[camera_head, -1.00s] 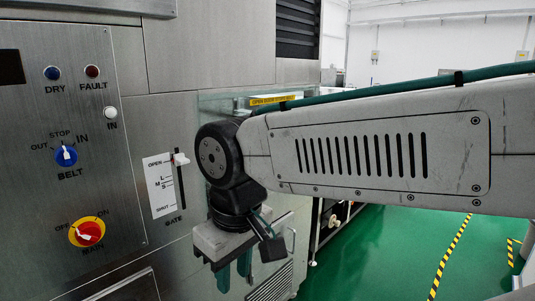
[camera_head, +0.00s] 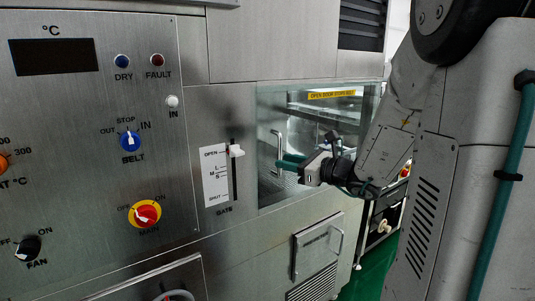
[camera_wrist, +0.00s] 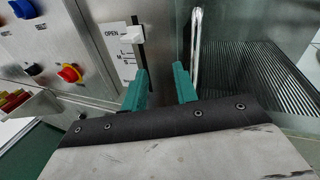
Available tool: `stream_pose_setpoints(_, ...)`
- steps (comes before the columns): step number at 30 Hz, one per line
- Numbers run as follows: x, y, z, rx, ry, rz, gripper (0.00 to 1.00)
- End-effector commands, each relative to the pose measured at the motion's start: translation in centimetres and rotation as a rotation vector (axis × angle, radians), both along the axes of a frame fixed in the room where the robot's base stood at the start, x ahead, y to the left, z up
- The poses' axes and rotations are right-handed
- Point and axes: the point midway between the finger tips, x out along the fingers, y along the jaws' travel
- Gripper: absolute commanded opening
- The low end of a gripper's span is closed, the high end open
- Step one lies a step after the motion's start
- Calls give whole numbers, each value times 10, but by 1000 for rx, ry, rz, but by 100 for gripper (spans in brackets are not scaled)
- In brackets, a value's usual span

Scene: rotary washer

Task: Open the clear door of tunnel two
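A clear door (camera_head: 268,120) with a yellow label along its top (camera_head: 332,95) covers a recess in the steel machine. It looks shut. A vertical metal handle (camera_head: 279,150) is on its left side. The handle also shows in the wrist view (camera_wrist: 196,45). My gripper (camera_head: 283,162) is at the handle's height, its teal fingers pointing left. In the wrist view my gripper (camera_wrist: 160,75) is open with nothing between its fingers. The handle appears just right of the right finger, not between the two. I cannot tell whether they touch. No tunnel number is readable.
Left of the door is a gate slider (camera_head: 236,150) near OPEN, and a panel with a belt knob (camera_head: 130,140) and red main switch (camera_head: 148,214). A lower hatch (camera_head: 318,248) has its own handle. Green floor (camera_head: 362,282) shows at lower right.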

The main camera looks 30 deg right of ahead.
Motion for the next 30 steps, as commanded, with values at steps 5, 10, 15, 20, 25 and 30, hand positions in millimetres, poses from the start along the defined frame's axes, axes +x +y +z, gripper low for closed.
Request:
stream_pose_setpoints(5, 6, -42, -5, 112, -13, -135, 29)
stream_pose_setpoints(10, 27, -39, -5, 119, -16, -140, 29)
stream_pose_setpoints(15, 54, -32, -5, 119, -15, -139, 29)
stream_pose_setpoints(20, 72, -28, -4, 117, -16, -140, 29)
stream_pose_setpoints(25, 80, -26, -4, 116, -16, -140, 29)
stream_pose_setpoints(30, 80, -26, -4, 116, -16, -141, 29)
